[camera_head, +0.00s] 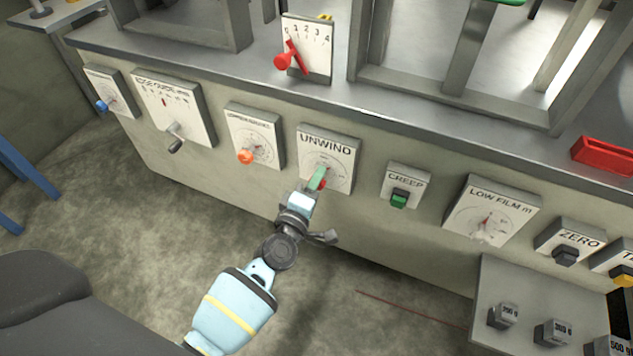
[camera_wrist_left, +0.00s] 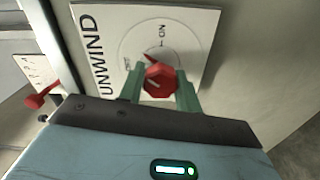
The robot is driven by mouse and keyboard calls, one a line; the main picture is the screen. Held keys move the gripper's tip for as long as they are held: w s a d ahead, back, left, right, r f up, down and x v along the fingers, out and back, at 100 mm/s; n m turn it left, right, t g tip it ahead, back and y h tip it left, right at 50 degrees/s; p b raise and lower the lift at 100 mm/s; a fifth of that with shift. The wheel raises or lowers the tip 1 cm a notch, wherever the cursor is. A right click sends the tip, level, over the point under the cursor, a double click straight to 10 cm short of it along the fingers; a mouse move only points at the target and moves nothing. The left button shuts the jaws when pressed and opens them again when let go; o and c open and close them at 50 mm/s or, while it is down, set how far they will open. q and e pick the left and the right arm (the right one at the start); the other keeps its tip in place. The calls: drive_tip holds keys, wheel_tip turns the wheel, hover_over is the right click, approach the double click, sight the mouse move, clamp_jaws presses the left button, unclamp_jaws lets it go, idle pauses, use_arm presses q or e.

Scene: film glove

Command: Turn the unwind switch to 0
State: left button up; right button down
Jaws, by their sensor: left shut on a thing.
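The unwind switch is a red knob on a white plate (camera_head: 343,150) marked UNWIND on the machine's front panel. In the left wrist view the red knob (camera_wrist_left: 160,78) sits between the two green fingers of my left gripper (camera_wrist_left: 160,92). The gripper is shut on it. In the head view my left gripper (camera_head: 318,182) reaches the plate's lower part and hides most of the knob. My right gripper is not in view.
Left of the plate are an orange-knob dial (camera_head: 246,157) and the edge guide lever (camera_head: 175,140). Right of it are the green creep switch (camera_head: 399,199) and the low film dial (camera_head: 486,223). A red lever (camera_head: 285,61) on a numbered plate stands above.

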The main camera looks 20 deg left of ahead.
use_arm(q)
drive_tip(key=n, duration=0.4)
drive_tip(key=shift+n+b, duration=0.3)
drive_tip(key=shift+b, duration=0.05)
drive_tip(key=shift+n, duration=1.1)
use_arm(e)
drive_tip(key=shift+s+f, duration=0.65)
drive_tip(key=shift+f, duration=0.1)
use_arm(q)
drive_tip(key=shift+n, duration=0.4)
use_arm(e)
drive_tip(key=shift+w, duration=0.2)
use_arm(q)
drive_tip(key=o, duration=1)
drive_tip(key=shift+c, duration=0.2)
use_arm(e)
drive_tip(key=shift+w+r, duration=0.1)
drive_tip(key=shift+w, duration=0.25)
